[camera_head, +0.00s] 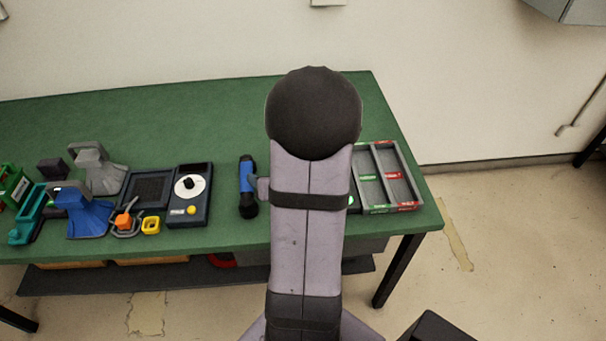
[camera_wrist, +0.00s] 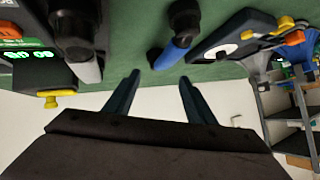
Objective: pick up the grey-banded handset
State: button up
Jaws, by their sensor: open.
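The grey-banded handset, with a light grey grip (camera_wrist: 88,68) and dark ends, is at the upper left of the wrist view. In the head view my arm hides it. The blue-banded handset (camera_head: 247,174) lies on the table left of my arm; it also shows at the top middle of the wrist view (camera_wrist: 168,56). My gripper (camera_wrist: 158,85) is open in the wrist view, its two dark fingers apart with nothing held between them. The grey grip is left of the fingers and the blue one is beyond the gap. The head view hides my gripper.
A device with a lit green display (camera_wrist: 32,54) is beside the grey handset. A dial unit (camera_head: 189,194) and a blue stand (camera_head: 84,213) are on the left of the green table (camera_head: 200,110). A grey tray (camera_head: 405,180) is at the right. The table's back is clear.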

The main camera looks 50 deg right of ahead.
jog(key=s+d+h, duration=0.1)
jog(key=d+h, duration=0.1)
jog(key=d, duration=0.1)
jog(key=s+d+f+h, duration=0.1)
jog(key=s+d+h, duration=0.1)
jog(key=d+h, duration=0.1)
jog(key=s+d+f+n+h+p, duration=0.1)
jog(key=d+h, duration=0.2)
jog(key=shift+s+f+g, duration=0.2)
jog(key=shift+s+g, duration=0.05)
jog(key=shift+g, duration=0.15)
jog(key=shift+s+a+f+m+y+p, duration=0.25)
jog(key=shift+s+a+m+y+p, duration=0.2)
jog(key=shift+s+m+p, duration=0.5)
jog(key=shift+a+f+m+t+p, duration=0.2)
jog(key=shift+a+m+t+p, duration=0.2)
jog(key=shift+p, duration=0.1)
jog(key=shift+w+f, duration=0.1)
jog(key=shift+f, duration=0.05)
